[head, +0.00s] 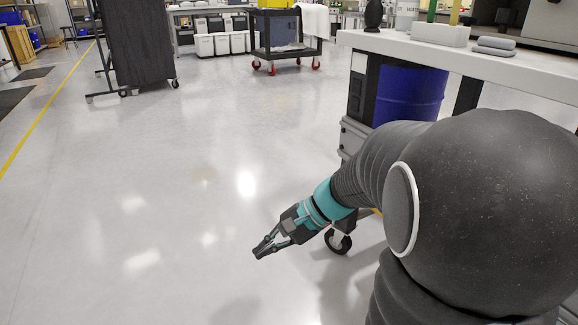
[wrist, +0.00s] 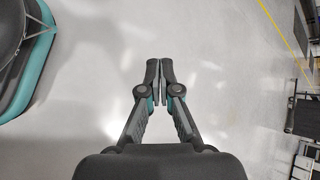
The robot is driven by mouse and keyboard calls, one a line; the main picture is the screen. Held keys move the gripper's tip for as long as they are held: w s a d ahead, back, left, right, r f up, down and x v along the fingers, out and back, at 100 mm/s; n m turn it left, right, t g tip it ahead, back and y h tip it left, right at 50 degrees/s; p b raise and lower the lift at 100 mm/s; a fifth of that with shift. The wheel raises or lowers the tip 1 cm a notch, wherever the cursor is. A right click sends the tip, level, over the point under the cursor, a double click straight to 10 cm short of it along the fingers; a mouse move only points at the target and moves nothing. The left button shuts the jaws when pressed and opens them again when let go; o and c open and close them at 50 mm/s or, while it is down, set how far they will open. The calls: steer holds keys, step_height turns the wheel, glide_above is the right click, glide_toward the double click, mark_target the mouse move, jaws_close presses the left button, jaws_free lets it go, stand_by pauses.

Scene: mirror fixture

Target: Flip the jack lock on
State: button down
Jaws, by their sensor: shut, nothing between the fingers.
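My gripper (head: 262,249) reaches out to the left over the open floor in the head view. In the wrist view my gripper (wrist: 158,98) is shut, with its fingertips together and nothing between them. Only bare floor shows beyond the fingertips. I cannot make out a jack lock in either view. A caster (head: 339,241) of a grey cart or cabinet shows just behind my arm in the head view, but the rest of that base is hidden by the arm.
A white-topped workbench (head: 460,60) stands at the right, with a blue drum (head: 408,95) under it. A black cart with red casters (head: 285,45) stands at the back. A dark rolling screen (head: 140,45) stands at the back left. The glossy floor (head: 150,180) is clear at left and centre.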

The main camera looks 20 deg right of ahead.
steer(key=w+d+f+m+t+y, duration=0.1)
steer(key=w+d+f+m+t, duration=0.2)
steer(key=w+d+m+t, duration=0.45)
steer(key=w+d+f+m+t+y, duration=0.2)
steer(key=w+d+f+m, duration=0.15)
steer(key=w+d, duration=0.45)
steer(key=s+d+f+m+t+h, duration=0.1)
steer(key=d+f+m+t+h, duration=0.3)
steer(key=d, duration=0.7)
steer(key=s+d+f+m+t+h, duration=0.1)
steer(key=d+f+m+t+h, duration=0.2)
steer(key=d+f+m+h, duration=0.3)
steer(key=d+m, duration=0.2)
steer(key=d, duration=0.3)
steer(key=shift+s+d+f+t+b, duration=0.2)
steer(key=shift+s+d+t+b, duration=0.1)
steer(key=shift+s+d+t, duration=0.1)
steer(key=shift+w+a, duration=0.1)
